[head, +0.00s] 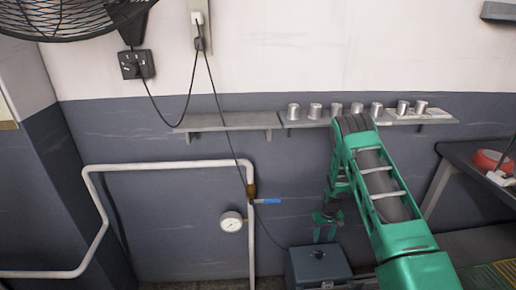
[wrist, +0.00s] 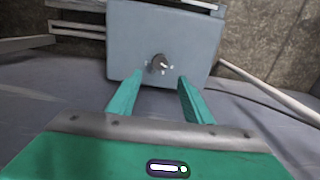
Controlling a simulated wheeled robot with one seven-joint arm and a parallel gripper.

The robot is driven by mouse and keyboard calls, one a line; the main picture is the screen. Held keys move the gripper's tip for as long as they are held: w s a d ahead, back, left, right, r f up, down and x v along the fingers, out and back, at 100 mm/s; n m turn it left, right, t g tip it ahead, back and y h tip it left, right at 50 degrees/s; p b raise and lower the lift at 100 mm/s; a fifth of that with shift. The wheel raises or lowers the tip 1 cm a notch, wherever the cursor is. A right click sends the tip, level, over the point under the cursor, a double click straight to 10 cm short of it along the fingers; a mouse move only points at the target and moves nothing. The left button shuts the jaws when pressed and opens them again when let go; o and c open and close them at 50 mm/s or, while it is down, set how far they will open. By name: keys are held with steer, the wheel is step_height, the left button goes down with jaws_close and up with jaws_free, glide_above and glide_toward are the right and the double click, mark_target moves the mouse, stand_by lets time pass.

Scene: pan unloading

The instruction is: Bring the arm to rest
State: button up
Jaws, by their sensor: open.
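My gripper (head: 326,228) hangs below my green arm in the head view, in front of the dark lower wall. In the wrist view, my gripper (wrist: 158,98) shows two green fingers spread apart with nothing between them. A blue-grey box (head: 318,266) with a dark knob on it stands low, just below my gripper in the head view. The box also shows beyond the fingertips in the wrist view (wrist: 188,38). I cannot tell how far the fingertips are from the box.
A wall shelf (head: 228,120) holds several small metal cups (head: 293,111), partly behind my arm. A white pipe (head: 170,166) with a gauge (head: 231,222) and blue valve handle (head: 267,201) runs left of my gripper. A table with a red object (head: 490,160) stands right.

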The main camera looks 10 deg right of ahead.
steer(key=s+d+r+m, duration=0.1)
steer(key=d+r, duration=0.1)
steer(key=r, duration=0.7)
steer(key=s+d+r, duration=0.1)
steer(key=s+r, duration=0.1)
steer(key=r, duration=0.8)
steer(key=s+d+r+m, duration=0.1)
steer(key=s+r, duration=0.4)
steer(key=r, duration=0.3)
steer(key=s+r+m, duration=0.1)
steer(key=s+r, duration=0.4)
steer(key=r, duration=0.4)
steer(key=s+a+r+m, duration=0.1)
steer(key=s+r, duration=0.3)
steer(key=s, duration=0.6)
steer(key=s+a+r, duration=0.3)
steer(key=s+r, duration=0.1)
steer(key=s, duration=0.6)
steer(key=s+a+r+m, duration=0.1)
steer(key=s+r, duration=0.4)
steer(key=s, duration=0.5)
steer(key=shift+a+m, duration=0.3)
steer(key=shift+a, duration=0.3)
steer(key=shift+s+a+f, duration=0.1)
steer(key=shift+s, duration=0.15)
steer(key=c, duration=0.4)
steer(key=shift+a, duration=0.1)
